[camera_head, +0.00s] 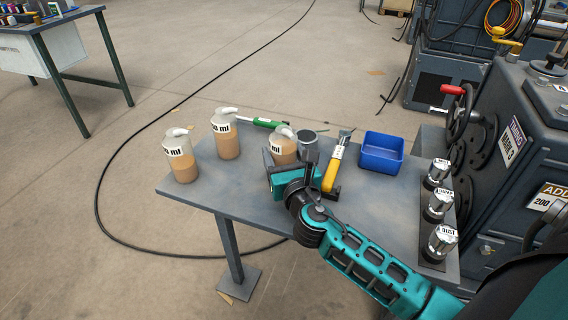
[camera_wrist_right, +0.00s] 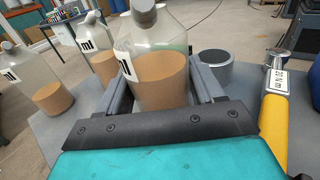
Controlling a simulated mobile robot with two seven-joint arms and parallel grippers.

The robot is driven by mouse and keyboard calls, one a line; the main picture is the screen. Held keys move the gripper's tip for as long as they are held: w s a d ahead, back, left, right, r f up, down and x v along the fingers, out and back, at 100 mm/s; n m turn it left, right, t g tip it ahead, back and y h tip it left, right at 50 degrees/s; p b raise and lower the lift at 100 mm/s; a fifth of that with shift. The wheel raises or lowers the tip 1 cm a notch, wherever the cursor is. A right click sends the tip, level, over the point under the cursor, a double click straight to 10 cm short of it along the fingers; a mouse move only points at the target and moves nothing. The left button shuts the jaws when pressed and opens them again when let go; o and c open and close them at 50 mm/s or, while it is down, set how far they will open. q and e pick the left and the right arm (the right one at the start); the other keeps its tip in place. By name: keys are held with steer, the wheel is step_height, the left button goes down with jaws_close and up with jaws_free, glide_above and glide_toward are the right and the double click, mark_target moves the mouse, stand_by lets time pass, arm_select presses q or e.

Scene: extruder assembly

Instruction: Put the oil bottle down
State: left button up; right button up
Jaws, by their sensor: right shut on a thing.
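My right gripper (camera_head: 287,163) is shut on the right-hand oil bottle (camera_head: 283,150), a clear bottle with amber oil and a white spout. In the right wrist view the held bottle (camera_wrist_right: 158,75) stands between the two grey fingers, close to upright. Its base is hidden behind the gripper, so I cannot tell whether it touches the table (camera_head: 225,198). Two similar bottles stand upright to its left, a middle one (camera_head: 227,142) and a left one (camera_head: 181,162). My left gripper is not in view.
Right of the held bottle are a grey cup (camera_head: 307,141), a yellow-handled tool (camera_head: 333,172) and a blue bin (camera_head: 381,156). A green-and-white tool (camera_head: 256,122) lies behind. Several silver-capped jars (camera_head: 439,206) line the right edge beside a machine (camera_head: 515,140). The table's front left is clear.

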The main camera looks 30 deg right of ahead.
steer(key=shift+f, duration=0.45)
steer(key=o, duration=1.2)
